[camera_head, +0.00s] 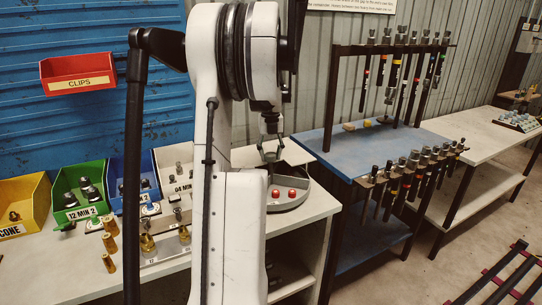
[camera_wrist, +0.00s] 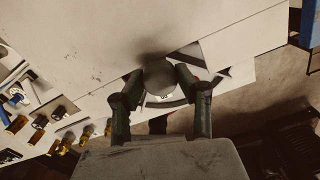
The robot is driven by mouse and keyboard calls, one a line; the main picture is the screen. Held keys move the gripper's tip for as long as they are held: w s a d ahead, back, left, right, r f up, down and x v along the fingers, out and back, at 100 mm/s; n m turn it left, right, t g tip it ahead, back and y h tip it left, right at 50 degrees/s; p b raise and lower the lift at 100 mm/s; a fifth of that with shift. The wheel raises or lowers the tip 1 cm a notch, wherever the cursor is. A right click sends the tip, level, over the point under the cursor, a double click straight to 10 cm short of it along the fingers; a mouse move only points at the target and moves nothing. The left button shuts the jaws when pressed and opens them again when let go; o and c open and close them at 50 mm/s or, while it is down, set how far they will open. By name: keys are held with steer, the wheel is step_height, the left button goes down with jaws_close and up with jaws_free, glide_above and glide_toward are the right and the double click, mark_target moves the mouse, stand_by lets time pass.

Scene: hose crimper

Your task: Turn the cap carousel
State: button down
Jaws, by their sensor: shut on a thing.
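The cap carousel (camera_head: 304,200) looks like a round grey tray with a raised rim, on the right end of the white bench. Two red caps (camera_head: 291,194) show in it; my arm hides its left part. My gripper (camera_head: 270,152) points down over the carousel's back part. In the wrist view, the fingers of my gripper (camera_wrist: 160,78) are closed around a round grey knob (camera_wrist: 159,76), one on each side. A curved grey edge (camera_wrist: 167,103) shows just below the knob. Whether the knob is fixed to the carousel cannot be made out.
Yellow, green, blue and white bins (camera_head: 80,190) line the back of the bench, with brass fittings (camera_head: 108,243) in front. A red CLIPS bin (camera_head: 78,72) hangs on the blue wall. A blue table (camera_head: 372,150) with racks of hoses stands to the right.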

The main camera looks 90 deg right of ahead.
stand_by(0.4)
steer(key=c, duration=1.2)
jaws_free()
steer(key=shift+c, duration=0.2)
step_height(320, 180, up, 12)
